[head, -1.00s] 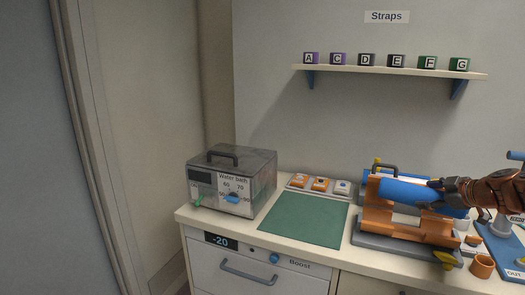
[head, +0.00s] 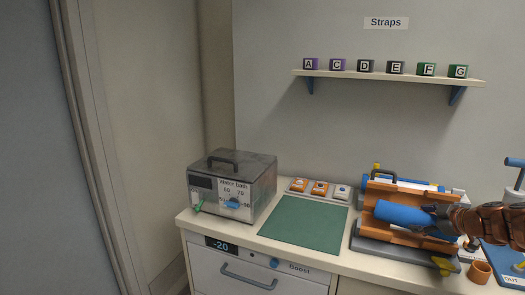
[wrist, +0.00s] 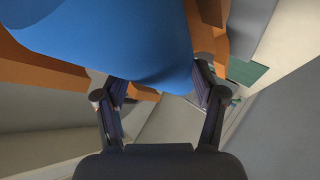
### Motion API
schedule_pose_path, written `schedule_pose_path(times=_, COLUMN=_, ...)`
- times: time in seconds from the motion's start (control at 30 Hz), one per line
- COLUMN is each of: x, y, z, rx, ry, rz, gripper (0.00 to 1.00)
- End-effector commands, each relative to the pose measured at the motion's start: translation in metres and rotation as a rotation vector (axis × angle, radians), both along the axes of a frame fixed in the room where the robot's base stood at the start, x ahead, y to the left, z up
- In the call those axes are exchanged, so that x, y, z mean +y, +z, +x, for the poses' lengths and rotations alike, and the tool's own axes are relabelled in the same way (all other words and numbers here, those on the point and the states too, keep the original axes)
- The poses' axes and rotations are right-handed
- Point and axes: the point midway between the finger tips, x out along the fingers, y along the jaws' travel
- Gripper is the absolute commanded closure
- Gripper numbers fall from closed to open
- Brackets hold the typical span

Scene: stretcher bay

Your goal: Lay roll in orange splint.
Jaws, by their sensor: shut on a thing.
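A blue roll (head: 402,213) lies lengthwise at the orange splint (head: 372,189) on the right of the counter. My gripper (head: 436,217) is shut on the roll's right end. In the wrist view the blue roll (wrist: 120,35) fills the top between the two fingers, with orange splint parts (wrist: 40,65) on both sides of it. The splint stands on a grey base (head: 385,250). My gripper hides part of the splint's right side, and I cannot tell whether the roll touches the splint's bottom.
A water bath (head: 232,185) stands at the counter's left. A green mat (head: 303,222) lies bare in the middle, with a tray of small blocks (head: 320,189) behind it. An orange cup (head: 479,271) stands at front right.

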Motion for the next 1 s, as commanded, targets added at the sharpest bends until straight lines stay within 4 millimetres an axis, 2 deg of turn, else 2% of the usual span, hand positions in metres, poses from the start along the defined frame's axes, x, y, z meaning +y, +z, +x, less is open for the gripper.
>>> schedule_pose_path(times=0.03, x=0.0, y=0.0, z=0.0, rx=0.0, ry=0.0, rz=0.0, gripper=0.77)
schedule_pose_path(times=0.07, x=0.0, y=0.0, z=0.0, rx=0.0, ry=0.0, rz=0.0, gripper=0.28)
schedule_pose_path(times=0.3, x=0.0, y=0.0, z=0.0, rx=0.0, ry=0.0, rz=0.0, gripper=0.03)
schedule_pose_path(times=0.73, x=-0.001, y=0.003, z=-0.003, rx=-0.001, ry=0.0, rz=0.0, gripper=0.01)
schedule_pose_path(times=0.87, x=-0.005, y=0.011, z=-0.015, rx=-0.003, ry=0.0, rz=0.001, gripper=0.01)
schedule_pose_path(times=1.0, x=-0.011, y=0.023, z=-0.036, rx=-0.002, ry=0.0, rz=0.002, gripper=0.01)
